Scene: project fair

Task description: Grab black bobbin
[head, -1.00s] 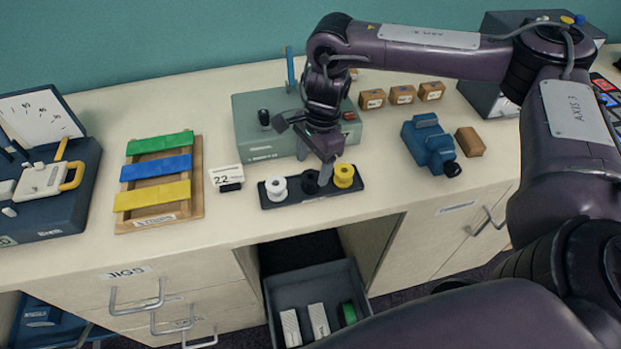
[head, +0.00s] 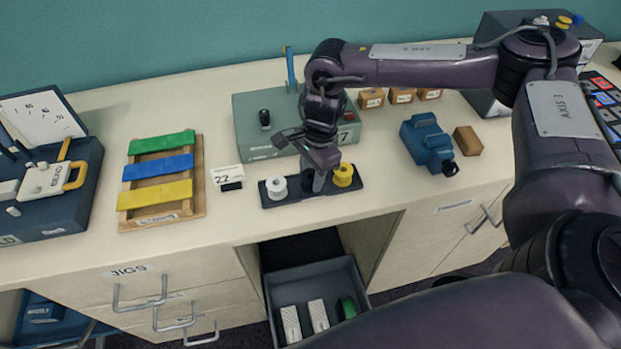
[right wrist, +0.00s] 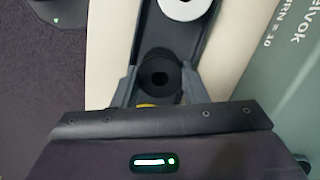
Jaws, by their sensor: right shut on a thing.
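The black bobbin (right wrist: 158,78) sits in the dark tray (right wrist: 196,50) between a white bobbin (head: 277,187) and a yellow bobbin (head: 343,175). My right gripper (head: 316,183) reaches down over the middle of the tray. Its fingers are on either side of the black bobbin in the right wrist view (right wrist: 156,84), and it is shut on it. In the head view the gripper hides most of the black bobbin. The white bobbin also shows at the top of the right wrist view (right wrist: 184,7). My left gripper is not in view.
A grey-green machine (head: 258,118) stands close behind the tray. A card marked 22 (head: 226,176) and a rack of coloured strips (head: 160,180) lie to the left. A blue vise-like tool (head: 428,143) is to the right. An open drawer (head: 316,276) is below the table's front edge.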

